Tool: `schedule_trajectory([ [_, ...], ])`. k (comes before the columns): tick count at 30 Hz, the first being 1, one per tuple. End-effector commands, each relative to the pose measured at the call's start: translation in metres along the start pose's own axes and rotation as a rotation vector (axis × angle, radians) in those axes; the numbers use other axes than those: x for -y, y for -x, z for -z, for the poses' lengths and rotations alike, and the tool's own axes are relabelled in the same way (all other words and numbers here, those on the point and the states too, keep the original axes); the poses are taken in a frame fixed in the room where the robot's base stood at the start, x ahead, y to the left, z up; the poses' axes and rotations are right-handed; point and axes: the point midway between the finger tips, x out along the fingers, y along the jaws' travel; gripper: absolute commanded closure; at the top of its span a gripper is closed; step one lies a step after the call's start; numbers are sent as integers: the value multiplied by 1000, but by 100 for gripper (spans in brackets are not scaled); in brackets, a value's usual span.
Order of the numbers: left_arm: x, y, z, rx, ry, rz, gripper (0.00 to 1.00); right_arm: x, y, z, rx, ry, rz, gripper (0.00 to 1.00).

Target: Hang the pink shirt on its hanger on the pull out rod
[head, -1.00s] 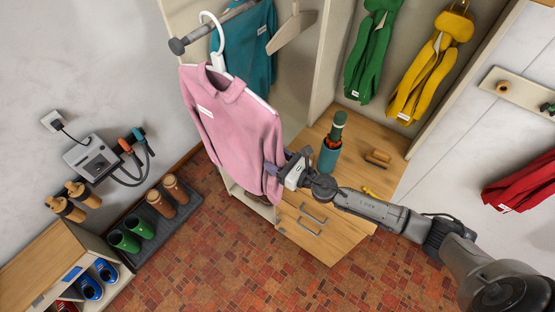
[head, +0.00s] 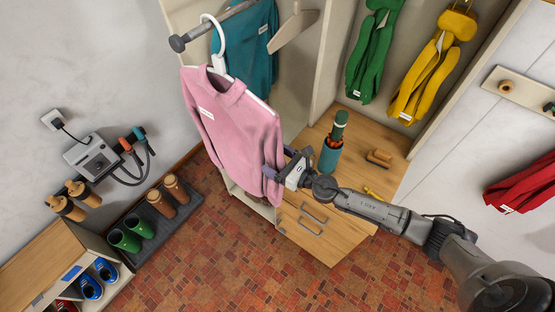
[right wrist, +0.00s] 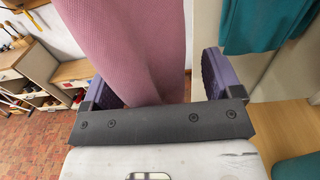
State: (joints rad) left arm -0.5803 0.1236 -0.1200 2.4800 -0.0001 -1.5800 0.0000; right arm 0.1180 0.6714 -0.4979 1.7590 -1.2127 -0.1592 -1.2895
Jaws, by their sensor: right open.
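The pink shirt (head: 236,130) is on a white hanger (head: 219,58). The hanger's hook loops up at the grey pull-out rod (head: 205,33), near its knobbed end, and appears to be over it. The shirt hangs down below the rod. My right gripper (head: 279,163) is open at the shirt's lower right edge. In the right wrist view, the shirt (right wrist: 130,45) hangs in front of and partly between the spread fingers of the right gripper (right wrist: 160,85), with a gap to the right finger. My left gripper is out of view.
Green (head: 370,60) and yellow (head: 425,75) garments hang at the back. The brick floor is open.

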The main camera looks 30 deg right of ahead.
Motion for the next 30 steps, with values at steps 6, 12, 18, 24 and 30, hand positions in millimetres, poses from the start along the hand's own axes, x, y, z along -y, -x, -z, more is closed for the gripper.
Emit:
schedule_trajectory([
  [6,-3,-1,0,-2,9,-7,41,0,3,2,-3,0,0,15],
  [12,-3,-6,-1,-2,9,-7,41,0,26,4,-4,0,-2,15],
  [18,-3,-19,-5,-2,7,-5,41,0,66,5,-4,1,-1,15],
  [24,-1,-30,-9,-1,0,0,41,0,100,5,-3,1,-1,15],
  [30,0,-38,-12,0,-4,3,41,0,122,3,-2,-1,0,15],
])
